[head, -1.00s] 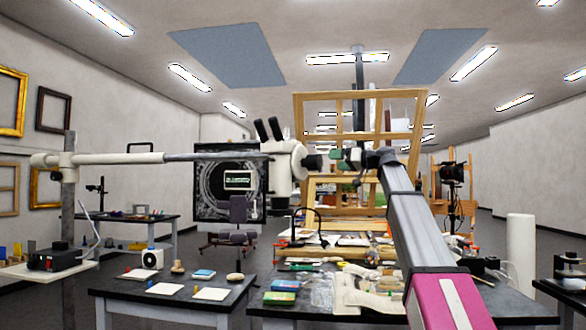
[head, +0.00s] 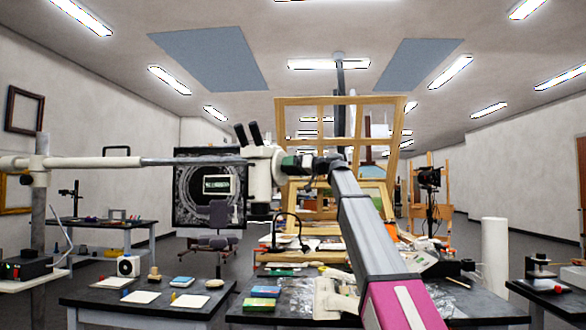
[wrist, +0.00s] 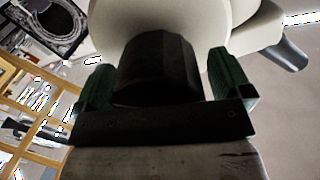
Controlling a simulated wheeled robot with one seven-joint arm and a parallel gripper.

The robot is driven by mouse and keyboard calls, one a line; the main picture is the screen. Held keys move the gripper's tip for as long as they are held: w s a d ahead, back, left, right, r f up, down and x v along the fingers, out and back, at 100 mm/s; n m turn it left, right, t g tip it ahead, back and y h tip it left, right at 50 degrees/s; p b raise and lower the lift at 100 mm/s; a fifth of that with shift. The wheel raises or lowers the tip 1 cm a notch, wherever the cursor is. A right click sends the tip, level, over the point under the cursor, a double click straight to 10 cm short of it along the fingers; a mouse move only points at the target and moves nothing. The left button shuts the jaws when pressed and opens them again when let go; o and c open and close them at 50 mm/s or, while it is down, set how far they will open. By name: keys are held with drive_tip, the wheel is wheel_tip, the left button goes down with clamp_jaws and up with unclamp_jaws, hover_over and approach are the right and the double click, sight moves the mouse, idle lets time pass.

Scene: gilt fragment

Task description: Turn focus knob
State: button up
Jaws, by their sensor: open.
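The microscope head (head: 262,172), cream with black eyepieces, hangs on a horizontal boom in the head view. Its dark focus knob (wrist: 155,65) shows large in the wrist view, in front of the pale microscope body (wrist: 165,18). My gripper (head: 294,165) is at the right side of the microscope head and covers the knob in the head view. In the wrist view my gripper (wrist: 163,82) is open, with one green finger on each side of the knob. The fingers appear slightly apart from the knob; whether either touches it is not clear.
The boom (head: 150,162) runs left to a grey post (head: 40,200). A wooden easel frame (head: 345,125) stands behind my gripper. Below are dark work tables (head: 90,297) with boxes, papers and tools. A white cylinder (head: 495,255) stands at right.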

drive_tip(key=c, duration=0.9)
drive_tip(key=shift+m, duration=0.3)
drive_tip(key=shift+w+f+m, duration=0.1)
drive_tip(key=shift+m, duration=2.4)
drive_tip(key=o, duration=0.9)
